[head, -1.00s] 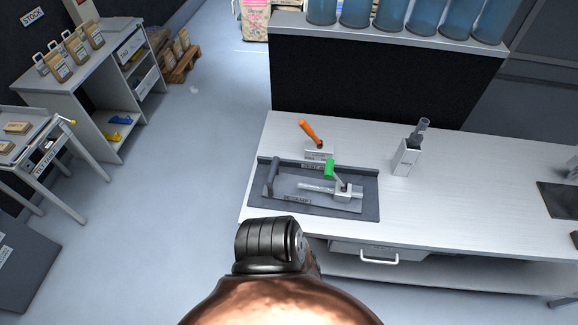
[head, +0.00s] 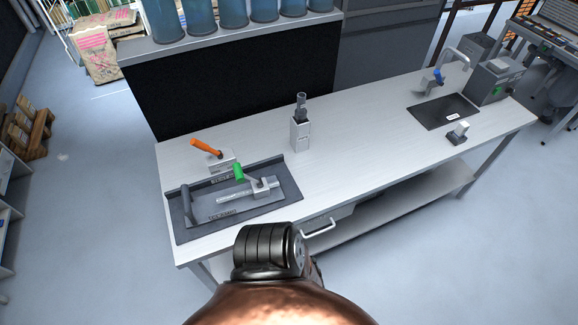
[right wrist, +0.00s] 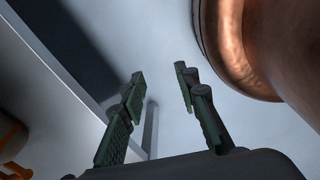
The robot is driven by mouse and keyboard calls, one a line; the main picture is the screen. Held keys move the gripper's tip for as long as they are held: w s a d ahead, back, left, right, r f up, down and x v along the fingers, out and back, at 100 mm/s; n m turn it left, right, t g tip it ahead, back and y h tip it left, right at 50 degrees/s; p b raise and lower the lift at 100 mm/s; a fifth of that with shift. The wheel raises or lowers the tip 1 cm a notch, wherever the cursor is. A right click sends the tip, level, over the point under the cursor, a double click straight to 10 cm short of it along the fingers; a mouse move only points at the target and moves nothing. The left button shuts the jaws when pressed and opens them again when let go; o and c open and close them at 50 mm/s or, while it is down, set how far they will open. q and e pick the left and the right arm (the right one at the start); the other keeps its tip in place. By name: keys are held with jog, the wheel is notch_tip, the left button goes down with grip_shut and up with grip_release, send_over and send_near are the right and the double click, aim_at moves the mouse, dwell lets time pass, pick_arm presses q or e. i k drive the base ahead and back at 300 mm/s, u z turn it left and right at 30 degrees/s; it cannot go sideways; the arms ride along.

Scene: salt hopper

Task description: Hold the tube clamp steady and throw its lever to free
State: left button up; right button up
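A grey metal clamp (head: 262,188) with a green-tipped lever (head: 238,173) sits in a dark tray (head: 277,210) at the bench's left end. A light rod or tube (head: 232,197) runs left from the clamp. The lever leans up and left from the clamp body. My right gripper (right wrist: 160,77) shows in the right wrist view with its two fingers apart and nothing between them. It points at pale floor beside a bench-like edge, and the clamp cannot be made out there. Neither gripper shows in the head view.
An orange-handled tool (head: 206,148) stands behind the tray. A white holder (head: 300,133) with a dark tool is to its right. A dark mat (head: 443,112) and a grey machine (head: 495,80) are at the far right. The bench (head: 365,135) between is clear.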

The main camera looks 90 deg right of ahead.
aim_at(240, 176)
jog(key=z, duration=2.05)
